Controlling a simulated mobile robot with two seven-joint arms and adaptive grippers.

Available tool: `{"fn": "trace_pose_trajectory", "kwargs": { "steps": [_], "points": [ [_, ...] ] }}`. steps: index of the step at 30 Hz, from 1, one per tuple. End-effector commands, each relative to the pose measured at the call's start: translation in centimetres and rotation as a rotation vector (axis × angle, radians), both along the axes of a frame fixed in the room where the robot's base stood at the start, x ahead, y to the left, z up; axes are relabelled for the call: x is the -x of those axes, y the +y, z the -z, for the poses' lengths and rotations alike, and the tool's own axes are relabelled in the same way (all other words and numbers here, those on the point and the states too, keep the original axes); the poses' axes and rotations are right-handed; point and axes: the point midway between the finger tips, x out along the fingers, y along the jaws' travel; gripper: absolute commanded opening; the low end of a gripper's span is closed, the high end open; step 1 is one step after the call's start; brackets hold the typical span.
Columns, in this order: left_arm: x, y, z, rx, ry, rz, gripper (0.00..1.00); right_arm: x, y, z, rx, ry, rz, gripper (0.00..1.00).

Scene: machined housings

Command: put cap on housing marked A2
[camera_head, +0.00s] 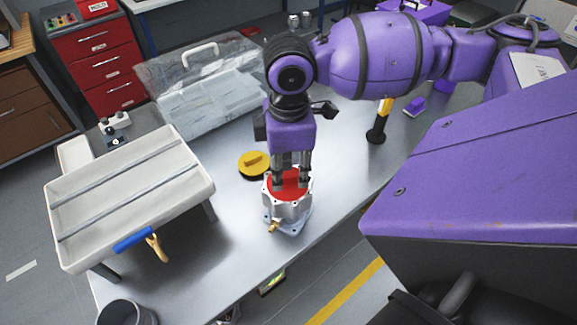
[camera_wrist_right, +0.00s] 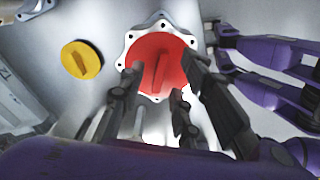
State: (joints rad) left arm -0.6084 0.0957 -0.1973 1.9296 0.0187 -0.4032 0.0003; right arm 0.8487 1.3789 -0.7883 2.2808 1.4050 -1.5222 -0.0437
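A light metal housing (camera_head: 288,212) with a bolted flange and a brass fitting stands on the grey bench. A round red cap (camera_head: 289,184) with a raised grip bar lies over its top; in the right wrist view the red cap (camera_wrist_right: 158,62) sits inside the scalloped flange (camera_wrist_right: 128,48). My right gripper (camera_head: 290,180) points down at the cap, its fingers apart on either side of the bar. A yellow cap (camera_head: 252,162) with a bar lies on the bench behind the housing, to the left. No A2 mark is readable. My left gripper is not seen.
A clear case (camera_head: 205,95) lies behind. A yellow-black post (camera_head: 380,122) stands to the right.

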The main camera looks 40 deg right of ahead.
Motion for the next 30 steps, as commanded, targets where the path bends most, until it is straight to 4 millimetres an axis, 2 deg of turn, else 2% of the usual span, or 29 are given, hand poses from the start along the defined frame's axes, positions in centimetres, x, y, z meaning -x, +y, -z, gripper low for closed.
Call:
{"fn": "trace_pose_trajectory", "kwargs": {
  "steps": [5,12,18,24,30],
  "points": [
    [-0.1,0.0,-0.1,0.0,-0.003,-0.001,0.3,-0.1,0.0,-1.8,0.001,-0.004,0.0,0.31],
    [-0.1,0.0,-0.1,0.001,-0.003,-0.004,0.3,-0.2,0.0,-6.9,0.001,-0.006,0.0,0.31],
    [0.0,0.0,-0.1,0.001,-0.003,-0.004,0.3,-0.1,0.0,-10.4,0.0,-0.003,0.001,0.31],
    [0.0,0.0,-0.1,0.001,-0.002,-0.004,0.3,-0.1,0.0,-11.9,0.0,-0.001,0.0,0.31],
    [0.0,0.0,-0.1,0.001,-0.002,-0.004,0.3,0.0,0.0,-12.0,0.0,0.0,0.0,0.31]
  ]
}}
